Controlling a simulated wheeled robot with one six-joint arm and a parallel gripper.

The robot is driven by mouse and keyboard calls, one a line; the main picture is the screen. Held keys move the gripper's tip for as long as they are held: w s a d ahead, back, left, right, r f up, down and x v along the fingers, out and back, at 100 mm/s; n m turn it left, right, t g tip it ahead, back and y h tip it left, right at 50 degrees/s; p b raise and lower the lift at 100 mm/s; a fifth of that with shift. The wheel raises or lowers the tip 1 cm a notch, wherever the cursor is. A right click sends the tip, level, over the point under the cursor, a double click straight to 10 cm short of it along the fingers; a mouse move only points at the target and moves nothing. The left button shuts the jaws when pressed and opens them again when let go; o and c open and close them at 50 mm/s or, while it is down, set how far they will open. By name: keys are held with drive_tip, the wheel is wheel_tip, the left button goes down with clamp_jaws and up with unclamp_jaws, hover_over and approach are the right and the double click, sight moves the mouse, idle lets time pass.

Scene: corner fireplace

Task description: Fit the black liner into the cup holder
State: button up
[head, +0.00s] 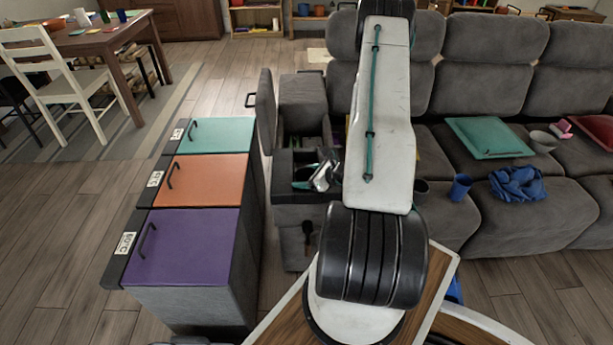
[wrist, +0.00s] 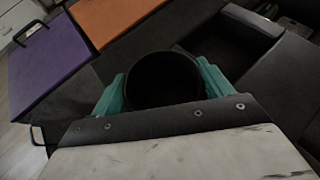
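The black liner (wrist: 163,82) is a round, dark, open-topped cup between the two teal fingers of my gripper (wrist: 162,88) in the wrist view. The fingers press against its left and right sides. In the head view my gripper (head: 322,174) is low over the grey console (head: 298,214) at the sofa's left end. The liner cannot be made out clearly there. The cup holder is not clearly visible; the liner and gripper cover that part of the console. I cannot tell how far the liner sits in it. A square dark recess (wrist: 232,42) lies beside the liner.
Bins with purple (head: 185,243), orange (head: 207,180) and teal (head: 219,134) lids stand close left of the console. A raised grey lid (head: 266,110) stands at its left edge. A blue cup (head: 460,187) and blue cloth (head: 518,184) are on the sofa at right.

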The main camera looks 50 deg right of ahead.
drive_tip(key=shift+o, duration=0.7)
drive_tip(key=shift+d, duration=0.15)
